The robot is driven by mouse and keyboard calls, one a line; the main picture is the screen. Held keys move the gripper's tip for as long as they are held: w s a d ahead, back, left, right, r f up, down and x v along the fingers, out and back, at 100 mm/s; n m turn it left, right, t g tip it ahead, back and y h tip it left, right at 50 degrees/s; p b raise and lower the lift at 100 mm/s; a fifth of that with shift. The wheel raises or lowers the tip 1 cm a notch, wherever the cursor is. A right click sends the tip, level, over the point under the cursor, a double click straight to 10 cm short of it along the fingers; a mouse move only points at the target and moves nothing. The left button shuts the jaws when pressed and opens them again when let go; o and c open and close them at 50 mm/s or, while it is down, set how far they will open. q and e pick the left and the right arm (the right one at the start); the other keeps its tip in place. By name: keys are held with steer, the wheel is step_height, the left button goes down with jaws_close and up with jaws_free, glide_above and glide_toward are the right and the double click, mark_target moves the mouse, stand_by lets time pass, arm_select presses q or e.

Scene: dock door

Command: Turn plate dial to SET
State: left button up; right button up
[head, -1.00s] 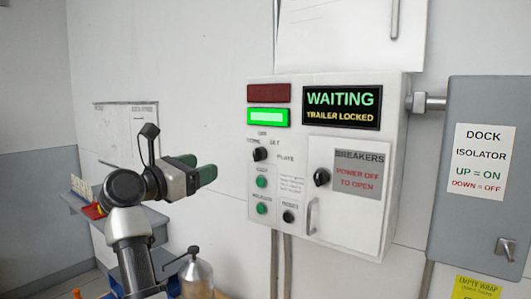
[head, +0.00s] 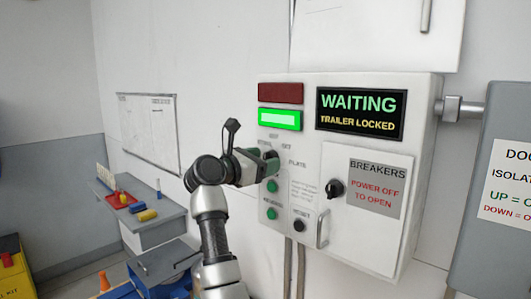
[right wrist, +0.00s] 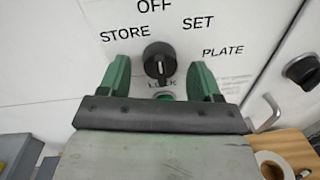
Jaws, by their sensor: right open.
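The plate dial (right wrist: 160,60) is a black round knob on the white control box, below the labels STORE, OFF and SET (right wrist: 198,23), with PLATE to its right. A pale mark shows on the knob, but I cannot tell surely which label it points to. My right gripper (right wrist: 161,80) is open, its green fingers on either side of the dial with gaps to it. In the head view my right gripper (head: 268,162) is at the control box (head: 424,140) and mostly hides the dial. My left gripper is not in view.
The display (head: 359,112) reads WAITING, TRAILER LOCKED, beside a lit green lamp (head: 279,120). Below the dial is a green button (head: 272,186). The breaker door (head: 365,235) with its black knob (head: 334,189) is to the right. A grey shelf (head: 160,212) is at left.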

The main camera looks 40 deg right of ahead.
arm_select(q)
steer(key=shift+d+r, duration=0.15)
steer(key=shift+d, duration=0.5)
arm_select(e)
steer(key=shift+d, duration=0.35)
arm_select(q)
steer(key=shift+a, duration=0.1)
